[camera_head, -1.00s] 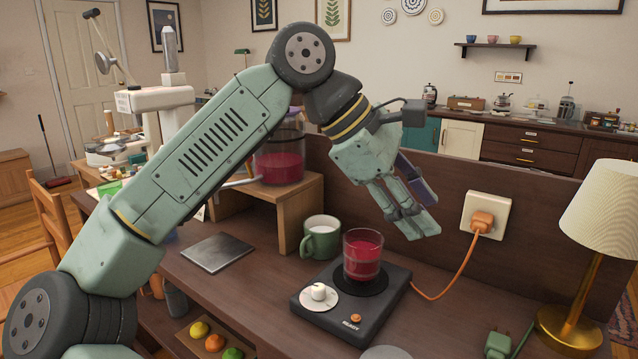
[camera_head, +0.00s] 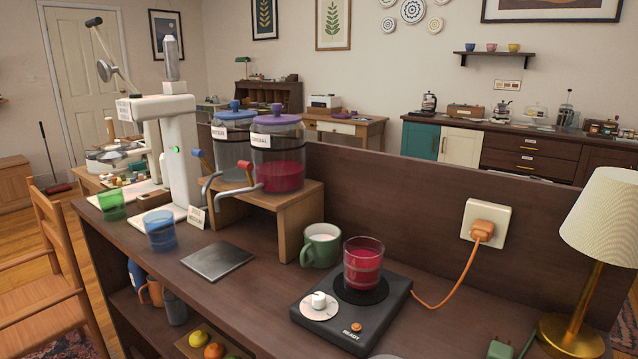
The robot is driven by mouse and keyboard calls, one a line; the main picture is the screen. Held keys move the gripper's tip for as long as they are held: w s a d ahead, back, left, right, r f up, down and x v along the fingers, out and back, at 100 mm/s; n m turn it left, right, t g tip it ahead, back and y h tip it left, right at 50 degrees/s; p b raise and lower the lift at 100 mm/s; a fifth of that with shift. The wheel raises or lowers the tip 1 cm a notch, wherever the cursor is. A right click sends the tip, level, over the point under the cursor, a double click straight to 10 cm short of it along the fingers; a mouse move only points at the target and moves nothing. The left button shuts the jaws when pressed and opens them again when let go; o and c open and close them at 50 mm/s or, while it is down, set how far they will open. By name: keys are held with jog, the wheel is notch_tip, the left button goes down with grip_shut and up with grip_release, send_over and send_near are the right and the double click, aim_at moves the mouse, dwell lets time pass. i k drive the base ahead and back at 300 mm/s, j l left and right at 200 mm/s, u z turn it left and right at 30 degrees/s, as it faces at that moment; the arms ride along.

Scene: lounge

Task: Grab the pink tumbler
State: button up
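A clear tumbler (camera_head: 363,266) with a pink-red tint or filling stands upright on the dark round plate of a black warmer (camera_head: 335,322). I cannot tell whether the colour is in the glass or in a drink. A blue tumbler (camera_head: 160,230) and a green tumbler (camera_head: 112,205) stand at the left of the counter, near the white machine. My gripper is not in view, and nothing touches the pink tumbler.
A green mug (camera_head: 321,245) stands close behind and left of the tumbler. A drink dispenser with red liquid (camera_head: 277,155) sits on a wooden stand (camera_head: 290,222). An orange cord (camera_head: 455,278) runs right of the warmer. A lamp (camera_head: 612,225) stands at right. A flat grey plate (camera_head: 216,261) lies left.

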aim_at(363, 266)
jog(key=u, duration=1.3)
jog(key=k+l+u, duration=0.35)
jog(key=k, duration=0.4)
jog(key=k+l, duration=0.25)
jog(key=k, duration=0.25)
